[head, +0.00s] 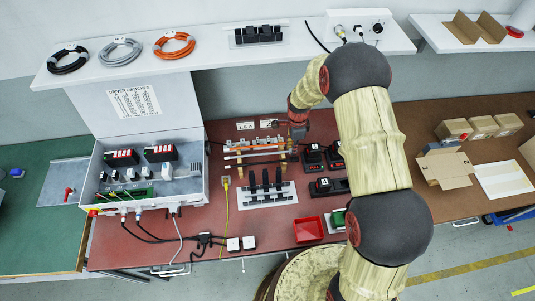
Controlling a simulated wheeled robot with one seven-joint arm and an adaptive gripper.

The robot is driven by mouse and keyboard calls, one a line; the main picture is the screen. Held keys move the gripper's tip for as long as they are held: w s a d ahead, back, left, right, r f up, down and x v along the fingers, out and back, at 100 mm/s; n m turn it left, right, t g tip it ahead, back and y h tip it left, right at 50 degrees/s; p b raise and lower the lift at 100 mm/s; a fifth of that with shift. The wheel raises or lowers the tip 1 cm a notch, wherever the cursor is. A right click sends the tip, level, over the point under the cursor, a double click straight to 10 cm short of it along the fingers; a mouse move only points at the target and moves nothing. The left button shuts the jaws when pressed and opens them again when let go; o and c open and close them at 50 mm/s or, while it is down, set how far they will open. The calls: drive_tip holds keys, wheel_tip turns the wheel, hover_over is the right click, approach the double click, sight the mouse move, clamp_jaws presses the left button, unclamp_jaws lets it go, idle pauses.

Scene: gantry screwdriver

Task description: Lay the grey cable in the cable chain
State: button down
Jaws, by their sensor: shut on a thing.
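A coiled grey cable (120,52) lies on the white shelf at the upper left, between a black coil and an orange coil. Which part is the cable chain is not certain. A black toothed part (265,186) stands on a white plate at the middle of the red table, and a similar black part (258,35) sits on the shelf. My gripper (298,132) is at the right end of the gantry rails, low over the table and well away from the grey coil. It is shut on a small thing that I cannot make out.
The gantry with its rails (252,151) stands behind the toothed part. An open control box (150,172) is at left. Black tool blocks (325,157) and a red bin (308,230) are at right. A yellow cable (227,207) runs down the table. Cartons (480,127) lie far right.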

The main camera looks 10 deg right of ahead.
drive_tip(key=shift+r, duration=0.1)
drive_tip(key=shift+r+p, duration=1.3)
drive_tip(key=shift+r, duration=0.9)
